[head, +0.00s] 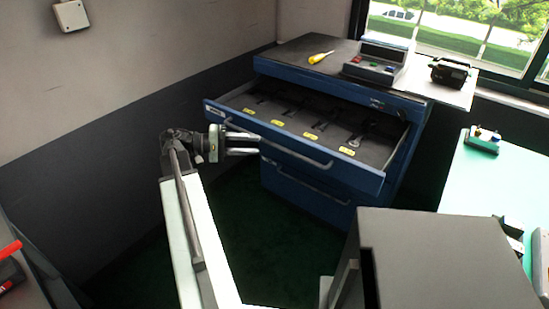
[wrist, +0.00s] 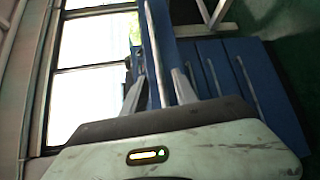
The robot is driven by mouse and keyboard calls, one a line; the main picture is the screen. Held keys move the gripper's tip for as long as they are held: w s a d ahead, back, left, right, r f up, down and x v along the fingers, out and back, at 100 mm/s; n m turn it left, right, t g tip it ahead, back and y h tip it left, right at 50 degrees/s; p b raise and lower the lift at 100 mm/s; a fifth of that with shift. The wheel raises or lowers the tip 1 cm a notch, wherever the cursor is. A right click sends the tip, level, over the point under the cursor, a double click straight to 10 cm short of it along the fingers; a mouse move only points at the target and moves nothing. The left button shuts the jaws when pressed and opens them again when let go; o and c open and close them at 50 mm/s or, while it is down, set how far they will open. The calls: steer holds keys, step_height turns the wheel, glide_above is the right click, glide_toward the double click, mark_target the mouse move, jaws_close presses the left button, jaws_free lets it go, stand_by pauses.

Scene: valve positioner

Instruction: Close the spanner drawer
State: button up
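The spanner drawer (head: 355,174) is the top drawer of a blue cabinet (head: 300,192) and stands pulled out, its dark tray showing. Spanners (head: 355,140) lie in it beside yellow labels. A long silver handle (head: 297,156) runs along its front. My gripper (head: 260,143) is at the left part of the drawer front, fingers pointing right towards the handle's left end. In the wrist view my gripper (wrist: 160,72) has its fingers apart, with the silver bar handle (wrist: 158,45) running between them. I cannot tell whether the fingers touch it.
The cabinet top carries a yellow-handled screwdriver (head: 321,57), a grey device with buttons (head: 378,62) and a black box (head: 449,72). A green-topped table (head: 490,180) stands at the right. A grey surface (head: 440,255) is in the foreground. Green floor lies below the drawer.

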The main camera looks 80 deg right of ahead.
mark_target(274, 145)
steer(key=b+x, duration=0.1)
steer(key=x, duration=0.6)
steer(key=shift+s+d, duration=0.15)
steer(key=shift+s, duration=0.2)
jaws_close()
stand_by(1.0)
